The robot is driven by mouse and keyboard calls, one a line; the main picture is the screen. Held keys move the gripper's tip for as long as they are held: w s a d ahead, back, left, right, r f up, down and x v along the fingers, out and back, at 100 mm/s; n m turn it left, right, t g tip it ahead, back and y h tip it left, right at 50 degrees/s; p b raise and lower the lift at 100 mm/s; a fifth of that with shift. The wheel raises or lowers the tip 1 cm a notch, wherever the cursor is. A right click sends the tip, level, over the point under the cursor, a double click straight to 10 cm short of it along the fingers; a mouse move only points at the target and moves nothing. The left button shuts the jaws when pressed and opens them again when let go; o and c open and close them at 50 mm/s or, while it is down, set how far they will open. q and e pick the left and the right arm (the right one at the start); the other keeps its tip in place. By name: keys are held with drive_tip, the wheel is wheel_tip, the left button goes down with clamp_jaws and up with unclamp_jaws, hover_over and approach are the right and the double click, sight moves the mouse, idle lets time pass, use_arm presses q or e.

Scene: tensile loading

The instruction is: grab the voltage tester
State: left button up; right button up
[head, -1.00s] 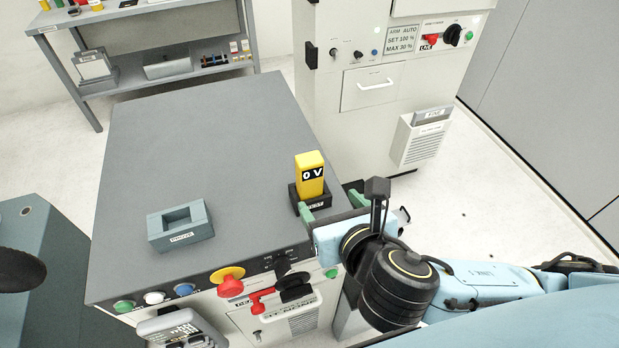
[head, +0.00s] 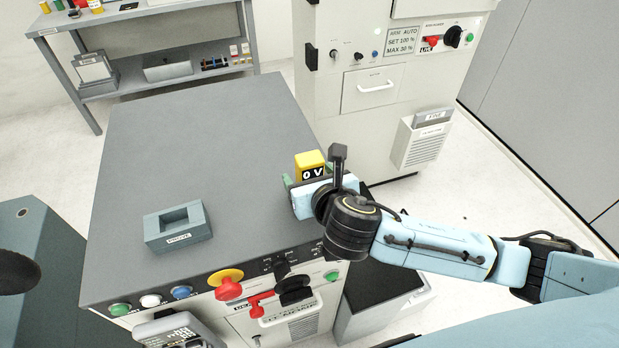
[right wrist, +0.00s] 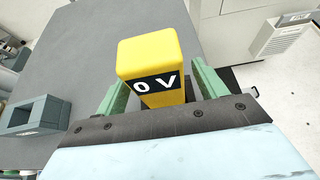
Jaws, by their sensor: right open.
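The voltage tester (head: 310,166) is a yellow block with a black band reading "0 V". It stands upright near the right edge of the grey bench top, and its lower part is hidden in the head view by my right gripper. In the right wrist view the tester (right wrist: 155,62) stands between the two green fingers of my right gripper (right wrist: 160,85). The fingers are open, one on each side, with a visible gap at least on the left. My right gripper also shows in the head view (head: 305,178), at the tester. My left gripper is not in view.
A grey holder labelled PROVE (head: 178,228) sits on the bench (head: 200,130) to the left, with clear bench top between. Buttons and a red switch handle (head: 262,299) line the bench front. A white cabinet (head: 375,120) stands behind on the right.

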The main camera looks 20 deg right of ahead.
drive_tip(key=shift+w+f, duration=0.15)
drive_tip(key=shift+w, duration=0.15)
drive_tip(key=shift+c, duration=0.3)
